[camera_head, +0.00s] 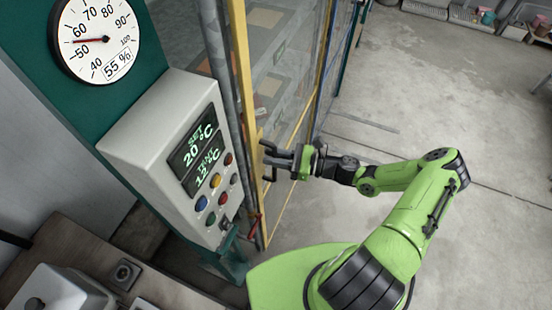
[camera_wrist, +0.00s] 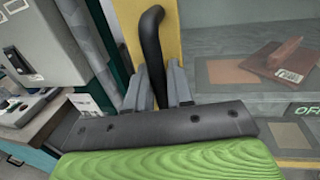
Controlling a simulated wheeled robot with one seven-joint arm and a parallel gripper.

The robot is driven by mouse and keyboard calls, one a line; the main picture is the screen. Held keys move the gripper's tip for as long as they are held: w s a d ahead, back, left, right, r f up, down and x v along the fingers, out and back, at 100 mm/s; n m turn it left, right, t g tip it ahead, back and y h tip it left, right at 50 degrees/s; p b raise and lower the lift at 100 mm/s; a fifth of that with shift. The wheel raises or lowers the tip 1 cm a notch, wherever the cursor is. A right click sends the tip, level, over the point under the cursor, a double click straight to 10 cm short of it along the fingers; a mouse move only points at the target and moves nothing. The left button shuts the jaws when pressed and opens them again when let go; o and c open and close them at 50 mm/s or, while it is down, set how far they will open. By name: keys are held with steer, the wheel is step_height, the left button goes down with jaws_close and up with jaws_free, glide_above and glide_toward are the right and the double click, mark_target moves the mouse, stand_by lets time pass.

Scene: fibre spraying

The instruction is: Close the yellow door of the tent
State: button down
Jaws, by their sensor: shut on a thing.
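The tent's yellow-framed door (camera_head: 243,75) with its clear panel stands beside the grey post in the head view. I cannot tell whether a gap is left between door and post. Its yellow stile also fills the upper middle of the wrist view (camera_wrist: 172,35). A black bar handle (camera_wrist: 151,45) is on the stile. My gripper (camera_wrist: 160,88) has one finger on each side of the handle and is shut on it. In the head view my gripper (camera_head: 274,158) reaches the door from the right; the handle is partly hidden there.
A control box (camera_head: 170,150) with displays and coloured buttons is left of the door. A round gauge (camera_head: 99,38) is above it. A red lever (camera_head: 254,225) is low by the post. Open concrete floor (camera_head: 400,100) lies to the right. Shelves with pots (camera_head: 486,17) stand at the back.

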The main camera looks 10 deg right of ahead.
steer(key=shift+s+a, duration=0.1)
steer(key=shift+s, duration=0.1)
steer(key=c, duration=1.2)
jaws_free()
steer(key=shift+s+a, duration=0.1)
steer(key=shift+o, duration=0.2)
steer(key=b+v, duration=0.2)
steer(key=v, duration=1.3)
steer(key=shift+d+b, duration=0.4)
steer(key=shift+s, duration=0.1)
